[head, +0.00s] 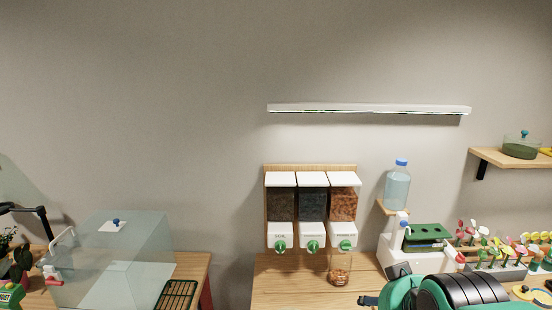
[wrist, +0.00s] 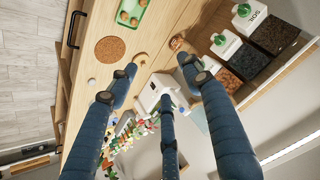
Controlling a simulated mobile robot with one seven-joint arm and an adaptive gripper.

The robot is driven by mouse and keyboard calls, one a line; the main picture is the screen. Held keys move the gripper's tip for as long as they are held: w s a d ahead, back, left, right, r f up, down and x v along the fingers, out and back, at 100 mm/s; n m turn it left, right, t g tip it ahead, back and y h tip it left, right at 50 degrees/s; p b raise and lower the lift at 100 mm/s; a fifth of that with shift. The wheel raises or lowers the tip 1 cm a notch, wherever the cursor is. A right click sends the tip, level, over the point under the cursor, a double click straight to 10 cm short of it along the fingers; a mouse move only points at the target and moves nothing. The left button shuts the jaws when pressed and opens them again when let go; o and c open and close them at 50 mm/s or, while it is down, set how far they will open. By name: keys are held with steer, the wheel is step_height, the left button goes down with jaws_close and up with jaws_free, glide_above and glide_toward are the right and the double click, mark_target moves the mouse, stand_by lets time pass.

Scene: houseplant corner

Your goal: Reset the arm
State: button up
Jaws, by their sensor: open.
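My gripper (wrist: 160,78) is open in the wrist view, its blue fingers spread apart with nothing between them. A white machine with a blue part (wrist: 158,92) shows behind the fingers, over the wooden counter. In the head view my green and black arm comes in at the bottom right, over the counter's front. A small dark blue piece, probably a fingertip, shows at its left end; the rest of the gripper is hidden or out of frame there.
Three dispensers (head: 311,205) hang on the wall, with a glass jar of brown pellets (head: 340,277) under the right one. A water bottle (head: 397,188), potted flowers (head: 480,236) and a shelf (head: 497,158) are right. A clear box (head: 115,262) stands left, across a gap.

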steer(key=s+a+r+n+g, duration=0.1)
steer(key=s+n+g, duration=0.1)
steer(key=s, duration=0.9)
steer(key=shift+r+n, duration=0.2)
steer(key=shift+n, duration=0.6)
